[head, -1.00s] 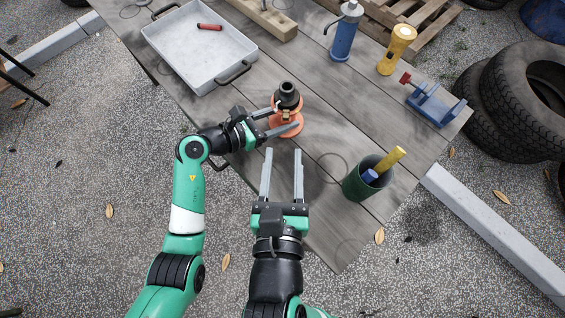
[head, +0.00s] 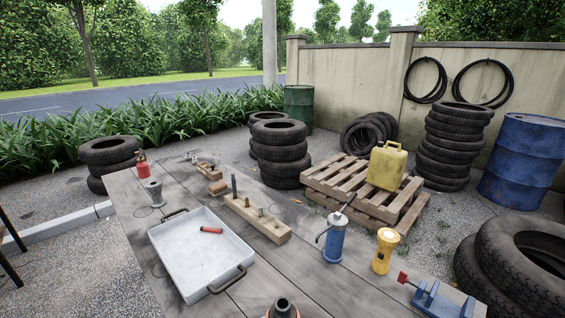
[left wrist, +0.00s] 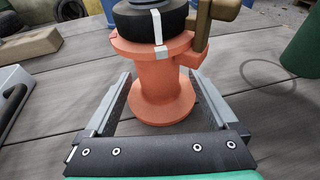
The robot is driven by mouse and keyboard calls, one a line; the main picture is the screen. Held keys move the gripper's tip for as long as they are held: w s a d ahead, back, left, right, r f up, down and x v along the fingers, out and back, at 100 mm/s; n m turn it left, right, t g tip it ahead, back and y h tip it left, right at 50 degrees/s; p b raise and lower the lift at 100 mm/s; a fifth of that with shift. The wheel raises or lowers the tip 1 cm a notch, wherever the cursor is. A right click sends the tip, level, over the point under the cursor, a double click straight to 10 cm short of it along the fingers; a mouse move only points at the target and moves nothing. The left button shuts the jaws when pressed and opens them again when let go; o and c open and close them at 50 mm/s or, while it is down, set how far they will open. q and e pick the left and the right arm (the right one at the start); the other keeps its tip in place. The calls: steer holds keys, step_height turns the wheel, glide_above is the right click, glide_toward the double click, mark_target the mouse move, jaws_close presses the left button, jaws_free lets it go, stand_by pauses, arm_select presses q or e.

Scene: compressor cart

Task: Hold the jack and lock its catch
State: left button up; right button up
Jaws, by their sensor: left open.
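The jack (left wrist: 160,75) stands upright on the grey plank table in the left wrist view, with an orange spool-shaped body and a black collar. A white strip runs down the collar's front. A brass-coloured piece (left wrist: 198,25), perhaps the catch, sits at its right side; its top is cut off. My left gripper (left wrist: 158,88) is open, one finger on either side of the orange body, with gaps visible. Neither gripper shows in the head view.
A white tray (head: 165,250) with a red-handled item lies left on the table. A wooden block with holes (head: 270,225), a blue pump bottle (head: 335,243), a yellow torch (head: 382,255) and a blue vise (head: 440,303) stand around. A green cup (left wrist: 302,50) is right of the jack.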

arm_select(q)
steer(key=shift+a, duration=0.15)
steer(key=v, duration=1.2)
steer(key=shift+r, duration=0.1)
